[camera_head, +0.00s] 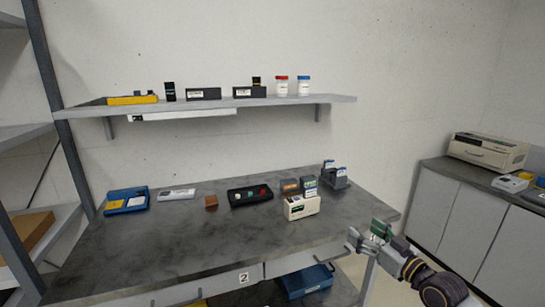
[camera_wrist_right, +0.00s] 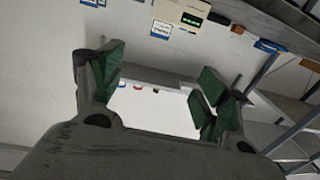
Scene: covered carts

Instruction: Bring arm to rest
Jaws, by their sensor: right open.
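My right gripper (camera_head: 370,240) is at the lower right in the head view, in front of and just off the right end of the grey workbench (camera_head: 150,245). In the right wrist view my right gripper (camera_wrist_right: 155,85) has its green-padded fingers wide apart with nothing between them. It touches none of the objects on the bench. My left gripper does not show in either view.
On the bench are a blue tray (camera_head: 126,201), a black tray (camera_head: 250,196), a brown block (camera_head: 211,202) and a white box (camera_head: 301,207). A wall shelf (camera_head: 220,105) holds boxes and two bottles. Cabinets with a printer (camera_head: 488,150) stand right. The bench's front left is clear.

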